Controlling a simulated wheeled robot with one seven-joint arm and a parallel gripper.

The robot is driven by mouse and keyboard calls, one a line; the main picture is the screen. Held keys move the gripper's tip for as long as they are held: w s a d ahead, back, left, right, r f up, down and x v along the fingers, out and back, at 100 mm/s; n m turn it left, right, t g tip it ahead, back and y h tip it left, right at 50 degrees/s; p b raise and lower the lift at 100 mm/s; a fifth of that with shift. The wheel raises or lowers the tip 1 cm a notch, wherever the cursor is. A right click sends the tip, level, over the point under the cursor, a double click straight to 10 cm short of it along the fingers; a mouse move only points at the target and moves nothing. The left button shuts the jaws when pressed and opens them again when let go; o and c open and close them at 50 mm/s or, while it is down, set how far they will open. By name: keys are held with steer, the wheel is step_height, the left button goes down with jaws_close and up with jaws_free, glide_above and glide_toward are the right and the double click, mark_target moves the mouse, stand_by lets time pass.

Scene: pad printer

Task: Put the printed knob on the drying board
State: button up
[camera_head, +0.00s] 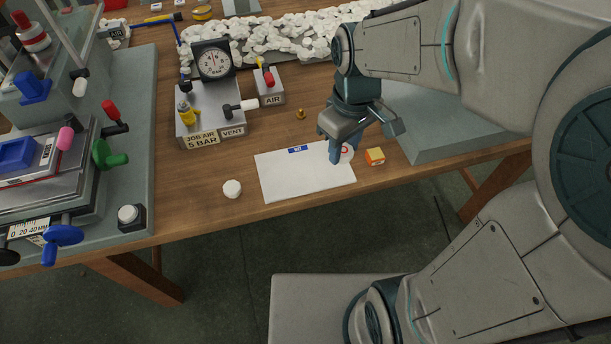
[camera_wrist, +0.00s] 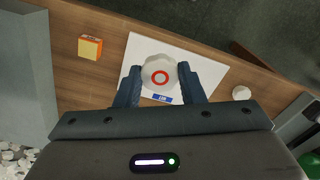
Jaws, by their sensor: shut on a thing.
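The printed knob is a white round piece with a red ring on its face (camera_wrist: 160,75). My gripper (camera_wrist: 159,80) is shut on it, with one dark finger on each side. In the head view my gripper (camera_head: 343,152) is low over the right end of the drying board, and a finger hides much of the knob (camera_head: 347,150). The drying board (camera_head: 290,178) is a flat white sheet with a blue label at its back edge; it also shows in the wrist view (camera_wrist: 204,70). I cannot tell whether the knob touches the board.
A plain white knob (camera_head: 232,189) lies left of the board. The gauge block (camera_head: 211,115) and AIR block (camera_head: 268,87) are further back.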

steer(key=s+n+b, duration=0.1)
steer(key=s+n, duration=0.1)
steer(key=s, duration=0.3)
steer(key=b, duration=0.1)
glide_above(321, 167)
step_height(321, 167, down, 7)
steer(key=shift+f, duration=0.1)
steer(key=shift+f+b, duration=0.45)
steer(key=shift+f, duration=1.55)
steer(key=shift+f, duration=0.2)
steer(key=o, duration=1)
steer(key=shift+c, duration=0.2)
